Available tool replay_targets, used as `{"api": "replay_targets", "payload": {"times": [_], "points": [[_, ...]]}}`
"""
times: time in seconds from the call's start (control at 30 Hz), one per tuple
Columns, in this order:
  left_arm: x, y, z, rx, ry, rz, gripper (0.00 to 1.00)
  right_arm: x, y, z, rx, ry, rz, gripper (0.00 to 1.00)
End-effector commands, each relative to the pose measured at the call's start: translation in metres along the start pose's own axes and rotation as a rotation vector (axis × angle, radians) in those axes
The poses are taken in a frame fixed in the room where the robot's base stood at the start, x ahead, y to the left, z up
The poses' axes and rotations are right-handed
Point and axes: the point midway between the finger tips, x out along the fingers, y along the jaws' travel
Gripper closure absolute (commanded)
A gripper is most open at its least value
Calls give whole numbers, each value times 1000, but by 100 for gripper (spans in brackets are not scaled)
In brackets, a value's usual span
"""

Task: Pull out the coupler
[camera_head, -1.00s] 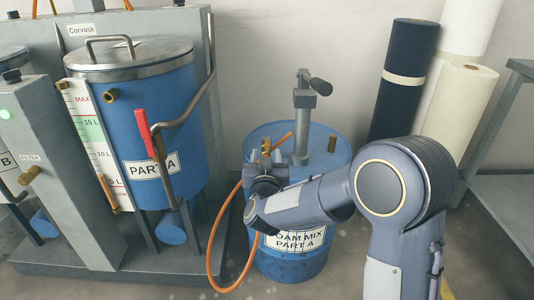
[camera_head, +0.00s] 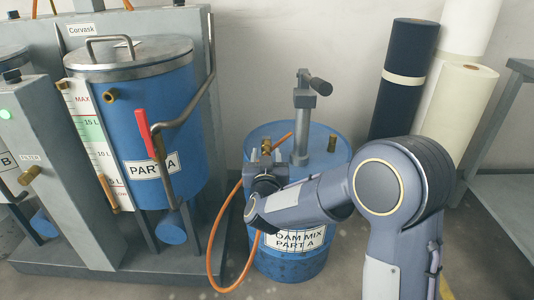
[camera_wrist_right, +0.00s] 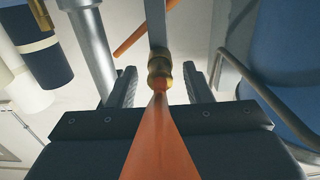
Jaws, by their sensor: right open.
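The brass coupler (camera_wrist_right: 160,70) is at the end of the orange hose (camera_wrist_right: 160,135) in the right wrist view. My right gripper (camera_wrist_right: 159,76) is open, with one finger on each side of the coupler and a visible gap to both. In the head view the brass coupler (camera_head: 266,146) shows just above my right gripper (camera_head: 266,162), at the front of the blue drum (camera_head: 290,266) labelled foam mix part A. The orange hose (camera_head: 212,240) loops down to the left of the drum. My left gripper is not in view.
A lever pump (camera_head: 302,115) and a brass fitting (camera_head: 332,144) stand on the drum's top. The blue part A tank (camera_head: 135,130) with a red-handled valve (camera_head: 144,134) is on the left. Fabric rolls (camera_head: 403,80) stand behind on the right.

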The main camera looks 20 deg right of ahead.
Motion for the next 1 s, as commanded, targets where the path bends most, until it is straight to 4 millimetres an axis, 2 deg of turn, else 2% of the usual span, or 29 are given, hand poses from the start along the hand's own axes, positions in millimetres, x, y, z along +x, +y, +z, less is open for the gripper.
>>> {"api": "replay_targets", "payload": {"times": [0.27,0.6,1.0], "points": [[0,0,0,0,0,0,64,0,0,0,0,0,0,56],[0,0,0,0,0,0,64,0,0,0,0,0,0,100],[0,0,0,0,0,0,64,-7,0,0,1,1,0,100]]}}
